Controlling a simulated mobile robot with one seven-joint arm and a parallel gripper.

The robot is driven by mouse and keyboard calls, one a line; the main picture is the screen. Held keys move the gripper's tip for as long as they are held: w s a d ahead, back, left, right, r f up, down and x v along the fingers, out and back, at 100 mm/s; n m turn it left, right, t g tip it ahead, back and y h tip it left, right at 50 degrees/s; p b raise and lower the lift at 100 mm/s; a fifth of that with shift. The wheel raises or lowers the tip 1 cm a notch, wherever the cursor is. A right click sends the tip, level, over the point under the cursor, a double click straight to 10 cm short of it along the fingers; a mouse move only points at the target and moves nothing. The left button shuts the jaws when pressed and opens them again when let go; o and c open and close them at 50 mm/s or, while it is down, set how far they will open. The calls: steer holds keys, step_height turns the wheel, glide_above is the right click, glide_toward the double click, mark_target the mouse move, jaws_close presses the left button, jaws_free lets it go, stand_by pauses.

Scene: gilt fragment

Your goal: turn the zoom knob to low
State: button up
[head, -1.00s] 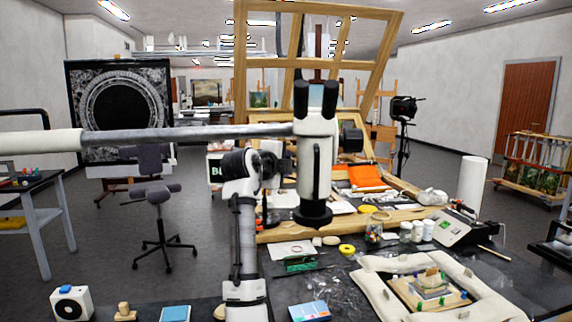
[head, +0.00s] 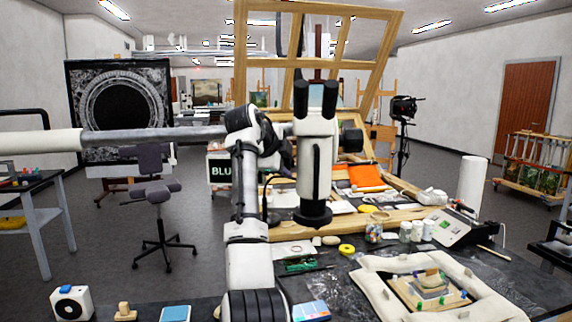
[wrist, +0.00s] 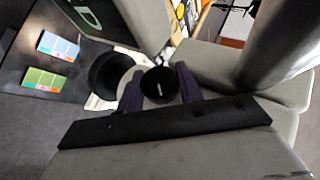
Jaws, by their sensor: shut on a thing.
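The white microscope (head: 318,150) hangs on a grey boom in the head view, with black eyepieces on top and a dark ring at its lower end. In the wrist view the black round zoom knob (wrist: 159,84) carries a short white mark, nearly upright in the picture. My gripper (wrist: 159,88) has a dark finger on each side of the knob and is shut on it. In the head view my gripper (head: 283,153) is at the microscope's left side, where my arm hides most of it and the knob cannot be made out.
Below is a dark table with a padded ring (head: 375,290) around a fragment, jars (head: 416,230) and a blue box (head: 311,310). A wooden frame (head: 385,50) stands behind.

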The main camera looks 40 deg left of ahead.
steer(key=shift+f, duration=0.15)
steer(key=o, duration=1)
steer(key=shift+a, duration=0.1)
steer(key=shift+c, duration=0.2)
steer(key=b+v, duration=0.3)
steer(key=v, duration=1.1)
steer(key=shift+b, duration=0.3)
steer(key=shift+w, duration=0.1)
